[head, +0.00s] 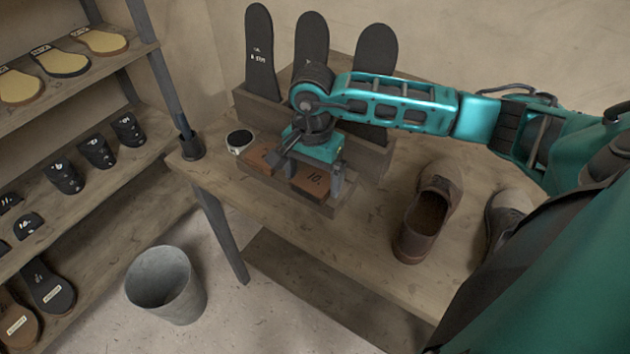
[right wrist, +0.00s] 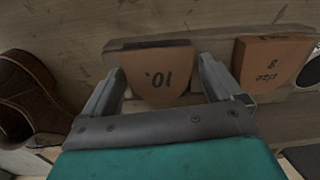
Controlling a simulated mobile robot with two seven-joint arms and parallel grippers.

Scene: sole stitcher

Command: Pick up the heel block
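A brown heel block marked "10." (head: 312,180) sits in a low wooden holder (head: 335,208) on the table. It also shows in the right wrist view (right wrist: 160,82). My right gripper (head: 306,172) is over it with fingers apart, one on either side of the block; small gaps show between fingers and block in the right wrist view (right wrist: 161,72). My left gripper is not in view.
Black soles (head: 258,50) stand in a wooden rack behind the blocks. A round white-and-black item (head: 239,141) lies left of them. Brown shoes (head: 428,215) stand to the right. A grey bucket (head: 165,285) is on the floor; shelves (head: 90,185) hold soles and heels.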

